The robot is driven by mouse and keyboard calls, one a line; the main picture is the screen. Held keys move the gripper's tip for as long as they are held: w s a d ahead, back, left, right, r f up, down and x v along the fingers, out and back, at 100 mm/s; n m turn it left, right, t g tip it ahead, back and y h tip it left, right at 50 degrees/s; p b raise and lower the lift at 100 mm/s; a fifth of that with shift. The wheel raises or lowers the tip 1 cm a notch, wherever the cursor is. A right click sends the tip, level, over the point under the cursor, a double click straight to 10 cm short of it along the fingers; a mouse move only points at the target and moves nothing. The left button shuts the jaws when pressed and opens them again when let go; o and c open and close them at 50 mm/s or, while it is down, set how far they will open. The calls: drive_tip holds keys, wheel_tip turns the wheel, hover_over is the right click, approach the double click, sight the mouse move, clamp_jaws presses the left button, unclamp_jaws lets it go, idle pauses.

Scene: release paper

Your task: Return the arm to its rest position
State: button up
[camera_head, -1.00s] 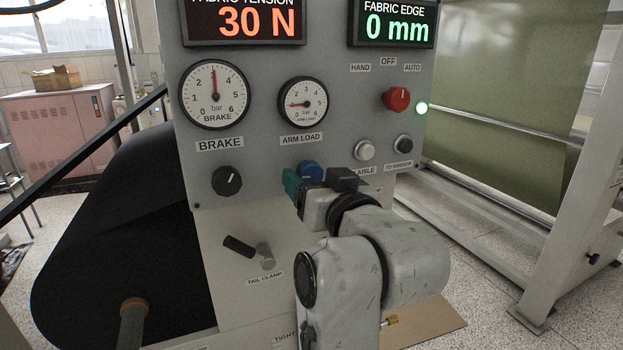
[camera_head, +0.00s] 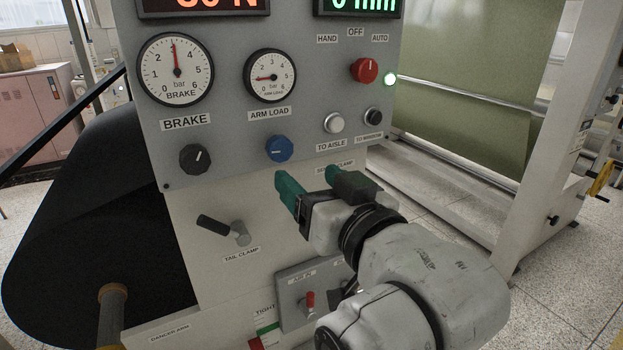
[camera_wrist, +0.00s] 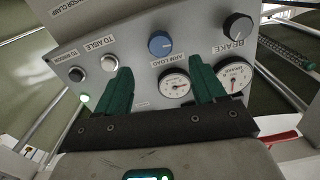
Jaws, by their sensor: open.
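My gripper (camera_head: 306,184) has green fingers and is in front of the grey control panel (camera_head: 225,120), a little below the blue arm load knob (camera_head: 279,148). In the wrist view the two fingers of my gripper (camera_wrist: 162,80) are spread apart with nothing between them. The blue knob (camera_wrist: 160,43) shows beyond the gap between the fingertips. My white arm stretches in from the lower right in the head view.
The panel carries a black brake knob (camera_head: 195,159), two gauges, a red selector (camera_head: 366,70) and push buttons. Below are the tail clamp lever (camera_head: 224,229) and a red-tipped air switch (camera_head: 310,300).

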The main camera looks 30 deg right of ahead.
drive_tip(key=s+d+f+g, duration=0.2)
drive_tip(key=f+g, duration=0.1)
drive_tip(key=f, duration=0.6)
drive_tip(key=s+d+f+n+g+h, duration=0.1)
drive_tip(key=s+d+f+g, duration=0.15)
drive_tip(key=f, duration=0.55)
drive_tip(key=s+d+f+g, duration=0.1)
drive_tip(key=d+f+g, duration=0.15)
drive_tip(key=f, duration=0.65)
drive_tip(key=s+f+g, duration=0.9)
drive_tip(key=s+f, duration=1)
drive_tip(key=s, duration=0.2)
drive_tip(key=shift+s+d+y, duration=0.35)
drive_tip(key=shift+d+y, duration=0.05)
drive_tip(key=shift+c, duration=0.2)
